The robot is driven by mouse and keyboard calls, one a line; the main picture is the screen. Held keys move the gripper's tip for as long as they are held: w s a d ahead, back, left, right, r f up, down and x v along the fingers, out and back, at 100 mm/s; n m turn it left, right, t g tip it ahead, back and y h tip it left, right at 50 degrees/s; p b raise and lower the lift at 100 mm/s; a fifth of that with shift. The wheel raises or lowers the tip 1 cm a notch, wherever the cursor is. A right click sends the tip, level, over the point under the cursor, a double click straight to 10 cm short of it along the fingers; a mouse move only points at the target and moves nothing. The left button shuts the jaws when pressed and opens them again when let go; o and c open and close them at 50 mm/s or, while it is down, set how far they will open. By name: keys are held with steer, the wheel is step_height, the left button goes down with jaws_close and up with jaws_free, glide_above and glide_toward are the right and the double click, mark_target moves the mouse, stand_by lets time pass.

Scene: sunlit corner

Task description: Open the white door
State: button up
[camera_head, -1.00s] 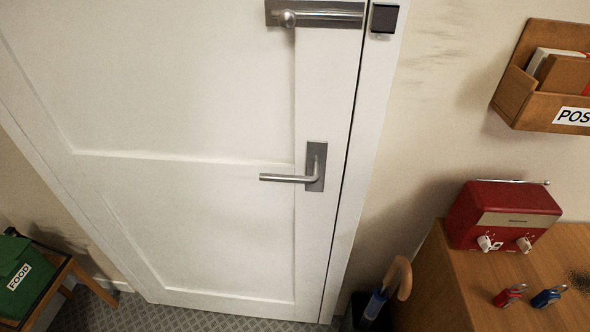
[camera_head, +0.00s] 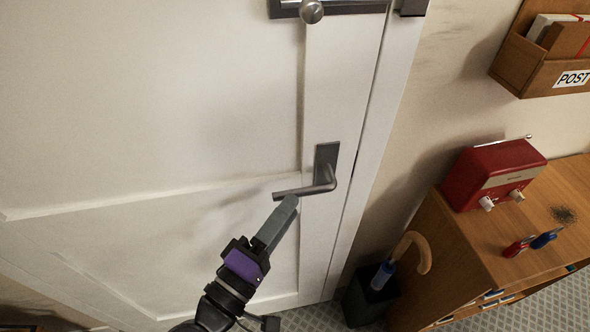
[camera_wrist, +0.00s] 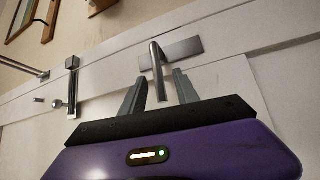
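The white door (camera_head: 150,120) fills the left and middle of the head view and looks shut in its frame. Its metal lever handle (camera_head: 322,188) sits on a grey plate near the right edge, pointing left and looking roughly level. My gripper (camera_head: 290,201) is at the lever's free end, reaching up from below. In the wrist view my gripper's two fingers (camera_wrist: 159,78) are apart, with the lever (camera_wrist: 156,58) showing between them. I cannot tell whether either finger touches it. A metal slide bolt (camera_head: 340,7) with a round knob is higher on the door, cut by the frame edge.
A wooden cabinet (camera_head: 450,240) stands right of the door, with a red radio (camera_head: 490,176) and small red and blue items on top. An umbrella stand (camera_head: 370,300) is between cabinet and door. A wooden post box (camera_head: 535,60) hangs on the right wall.

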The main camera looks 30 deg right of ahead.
mark_target(308, 181)
steer(key=shift+p+x, duration=0.9)
steer(key=shift+x, duration=3.05)
steer(key=shift+r, duration=0.2)
jaws_close()
